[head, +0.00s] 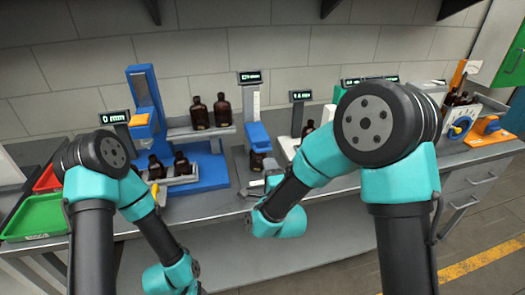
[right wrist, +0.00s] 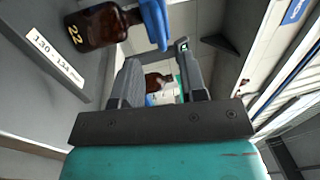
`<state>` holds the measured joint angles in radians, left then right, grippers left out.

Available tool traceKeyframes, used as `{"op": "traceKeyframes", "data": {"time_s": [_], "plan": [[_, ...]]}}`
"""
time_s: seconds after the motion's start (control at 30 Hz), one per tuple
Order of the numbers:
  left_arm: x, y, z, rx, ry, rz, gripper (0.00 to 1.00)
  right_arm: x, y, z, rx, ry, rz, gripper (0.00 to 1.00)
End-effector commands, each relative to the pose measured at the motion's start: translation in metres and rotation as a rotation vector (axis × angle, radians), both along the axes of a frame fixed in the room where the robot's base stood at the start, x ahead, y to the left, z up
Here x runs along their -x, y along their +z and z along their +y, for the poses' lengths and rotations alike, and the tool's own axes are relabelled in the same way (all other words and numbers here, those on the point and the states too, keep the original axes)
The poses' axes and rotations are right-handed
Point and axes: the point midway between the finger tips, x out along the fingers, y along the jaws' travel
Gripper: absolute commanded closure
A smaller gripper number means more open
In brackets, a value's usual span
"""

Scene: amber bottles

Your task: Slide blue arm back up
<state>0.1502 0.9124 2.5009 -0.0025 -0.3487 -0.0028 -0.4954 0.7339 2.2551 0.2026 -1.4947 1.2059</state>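The blue arm (head: 257,135) is a sliding block on the upright scale (head: 252,97) of the middle gauge. It sits low, at the cap of a brown bottle (head: 258,161). In the right wrist view the blue arm (right wrist: 153,22) shows at the top, beside the cap end of a bottle marked 22 (right wrist: 100,27). My right gripper (head: 263,183) is just in front of and below that gauge. In the wrist view its two grey fingers (right wrist: 160,75) are apart, with nothing held between them.
A larger blue gauge (head: 143,90) with two-bottle racks (head: 200,133) stands to the left. Green (head: 38,217) and red (head: 48,180) trays lie at far left. More instruments and bottles stand right, partly hidden by my right arm. A label plate (right wrist: 57,60) shows in the wrist view.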

Motion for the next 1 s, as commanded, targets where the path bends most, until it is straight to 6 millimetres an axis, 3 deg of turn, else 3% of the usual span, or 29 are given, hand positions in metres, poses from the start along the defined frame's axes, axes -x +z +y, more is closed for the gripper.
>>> {"op": "traceKeyframes", "data": {"time_s": [0.3,0.5,0.87,1.0], "plan": [[0.0,0.0,0.0,0.0,0.0,0.0,0.46,-0.052,0.009,0.013,0.0,0.0,-0.002,0.61],[0.0,0.0,0.0,0.0,0.0,0.0,0.46,-0.074,0.013,0.019,0.0,0.0,-0.001,0.61],[0.0,0.0,0.0,0.0,0.0,0.0,0.46,-0.08,0.014,0.021,0.0,0.001,0.001,0.61],[0.0,0.0,0.0,0.0,0.0,0.0,0.46,-0.08,0.014,0.021,0.0,0.001,0.001,0.72]]}}
